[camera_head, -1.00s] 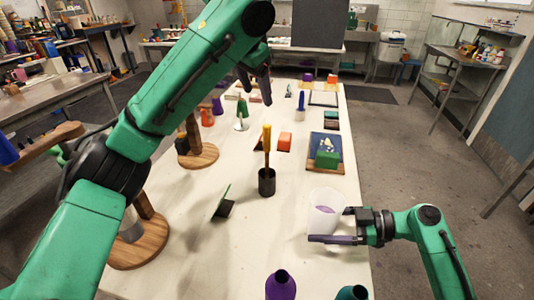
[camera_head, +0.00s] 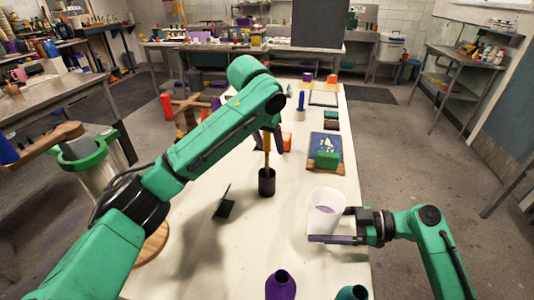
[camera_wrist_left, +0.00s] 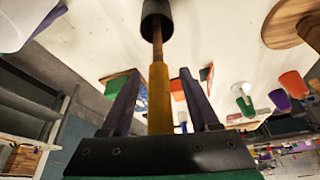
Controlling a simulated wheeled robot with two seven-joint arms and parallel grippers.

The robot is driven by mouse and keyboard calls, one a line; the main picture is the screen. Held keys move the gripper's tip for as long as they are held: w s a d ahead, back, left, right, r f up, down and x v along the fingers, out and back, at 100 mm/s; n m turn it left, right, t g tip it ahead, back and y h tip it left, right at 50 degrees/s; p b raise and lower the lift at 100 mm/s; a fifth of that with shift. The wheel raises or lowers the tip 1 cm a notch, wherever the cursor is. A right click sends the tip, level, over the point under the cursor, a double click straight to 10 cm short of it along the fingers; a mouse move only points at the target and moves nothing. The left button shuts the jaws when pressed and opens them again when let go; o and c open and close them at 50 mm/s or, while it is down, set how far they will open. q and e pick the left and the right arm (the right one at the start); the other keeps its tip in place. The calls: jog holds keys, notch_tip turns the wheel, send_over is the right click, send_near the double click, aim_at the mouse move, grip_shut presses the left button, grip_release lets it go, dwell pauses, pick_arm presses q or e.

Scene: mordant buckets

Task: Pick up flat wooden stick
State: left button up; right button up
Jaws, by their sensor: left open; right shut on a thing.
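A stick with a yellow upper part and a thinner brown lower part (camera_head: 266,158) stands upright in a small black cup (camera_head: 267,183) on the white table. It also shows in the left wrist view (camera_wrist_left: 159,100), with the black cup (camera_wrist_left: 157,14) beyond it. My left gripper (camera_head: 267,143) is open at the stick's yellow upper part. In the left wrist view its two fingers (camera_wrist_left: 159,78) lie on either side of the stick, with gaps. My right gripper (camera_head: 330,226) is shut on a white bucket (camera_head: 326,199) with purple contents, at the table's right edge.
A small green panel on a black base (camera_head: 224,207) stands left of the cup. A blue board with a green block (camera_head: 327,160) lies to the right. Purple (camera_head: 281,286) and teal (camera_head: 352,292) bottles stand at the near edge.

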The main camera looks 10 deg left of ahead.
pick_arm(q)
grip_shut()
jog(key=shift+r, duration=0.15)
notch_tip(320, 180, up, 10)
dwell(0.8)
